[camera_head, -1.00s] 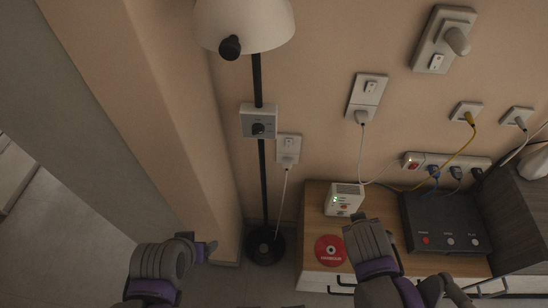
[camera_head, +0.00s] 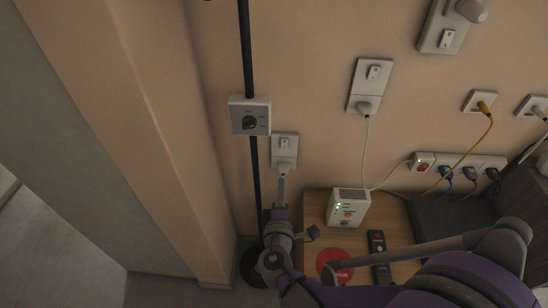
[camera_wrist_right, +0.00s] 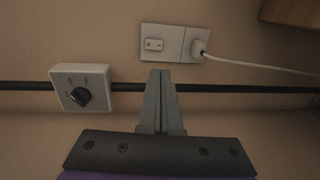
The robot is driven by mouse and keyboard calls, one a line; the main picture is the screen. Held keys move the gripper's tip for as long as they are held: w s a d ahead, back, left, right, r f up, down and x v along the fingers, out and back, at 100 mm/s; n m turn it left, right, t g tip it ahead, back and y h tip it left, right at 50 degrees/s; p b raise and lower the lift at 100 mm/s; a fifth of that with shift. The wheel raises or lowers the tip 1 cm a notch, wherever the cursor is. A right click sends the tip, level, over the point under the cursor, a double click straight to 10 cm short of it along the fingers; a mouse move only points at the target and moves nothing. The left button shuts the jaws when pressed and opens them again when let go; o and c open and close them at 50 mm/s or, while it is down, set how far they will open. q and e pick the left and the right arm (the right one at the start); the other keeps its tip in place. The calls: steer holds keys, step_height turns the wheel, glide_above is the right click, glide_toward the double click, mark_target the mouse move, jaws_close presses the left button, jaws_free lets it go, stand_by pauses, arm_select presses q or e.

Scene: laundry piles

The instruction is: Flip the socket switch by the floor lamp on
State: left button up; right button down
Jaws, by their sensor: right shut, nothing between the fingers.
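The white wall socket by the floor lamp (camera_head: 284,152) has a rocker switch (camera_head: 284,144) in its upper half and a plug (camera_head: 283,168) in its lower half. The floor lamp (camera_head: 246,60) shows as a black pole with a grey dial box (camera_head: 250,115); its shade is out of view. In the right wrist view, the shut fingertips (camera_wrist_right: 161,73) are near the lower edge of the socket plate (camera_wrist_right: 173,54), with the switch (camera_wrist_right: 153,45) slightly left. Contact cannot be told. My left gripper is out of view.
Another socket (camera_head: 369,87) with a plugged white cable is to the right. A power strip (camera_head: 460,163), a white box with a green light (camera_head: 348,208) and a red disc (camera_head: 334,263) are near the wooden cabinet top (camera_head: 316,208). A wall corner (camera_head: 160,130) stands left.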

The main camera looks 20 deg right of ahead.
steer(key=b, duration=0.2)
glide_toward(284, 148)
steer(key=x, duration=0.7)
stand_by(0.3)
steer(key=shift+w+d, duration=0.1)
steer(key=shift+f, duration=0.1)
